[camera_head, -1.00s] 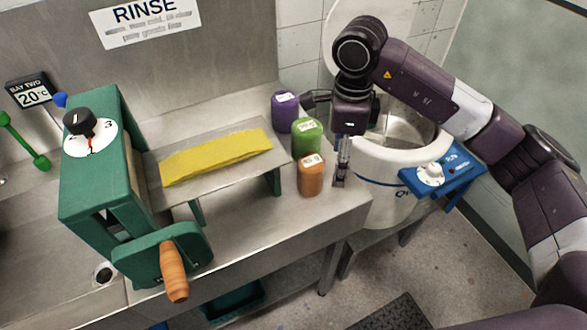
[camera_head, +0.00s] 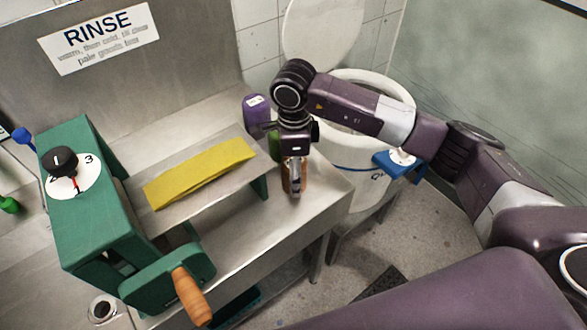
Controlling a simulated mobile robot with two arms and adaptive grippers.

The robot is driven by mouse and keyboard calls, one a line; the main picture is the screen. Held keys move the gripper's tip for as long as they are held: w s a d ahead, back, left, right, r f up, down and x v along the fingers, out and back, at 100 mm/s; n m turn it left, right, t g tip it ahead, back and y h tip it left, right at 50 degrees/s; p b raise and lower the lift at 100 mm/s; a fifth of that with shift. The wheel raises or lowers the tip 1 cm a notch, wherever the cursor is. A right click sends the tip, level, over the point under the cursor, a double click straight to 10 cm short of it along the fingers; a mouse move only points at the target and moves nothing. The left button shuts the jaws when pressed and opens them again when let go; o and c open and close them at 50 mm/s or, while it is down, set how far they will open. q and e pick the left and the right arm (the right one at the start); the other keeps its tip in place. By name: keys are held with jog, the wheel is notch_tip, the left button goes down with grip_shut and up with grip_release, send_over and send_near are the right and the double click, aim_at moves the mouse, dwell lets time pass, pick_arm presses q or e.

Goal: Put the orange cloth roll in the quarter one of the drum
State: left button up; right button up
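The orange cloth roll (camera_head: 306,177) stands upright near the front right corner of the steel bench. My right gripper (camera_head: 295,188) points down over it, with one finger in front of the roll and the other hidden. I cannot tell whether the fingers press on it. A green roll (camera_head: 273,146) stands behind it, partly covered by the gripper, and a purple roll (camera_head: 257,115) stands farther back. The drum (camera_head: 372,88) is a white round tub at the back right with its lid (camera_head: 322,35) raised. My arm hides most of its inside and its quarters. My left gripper is not in view.
A green wringer (camera_head: 95,205) with a wooden crank handle (camera_head: 192,297) stands at the left. A yellow cloth (camera_head: 200,172) lies on its side shelf. A blue control panel (camera_head: 399,165) juts from the drum's front. Bare bench lies left of the orange roll.

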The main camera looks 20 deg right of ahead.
jog(key=shift+f, duration=0.3)
jog(key=c, duration=1.4)
jog(key=shift+r, duration=0.1)
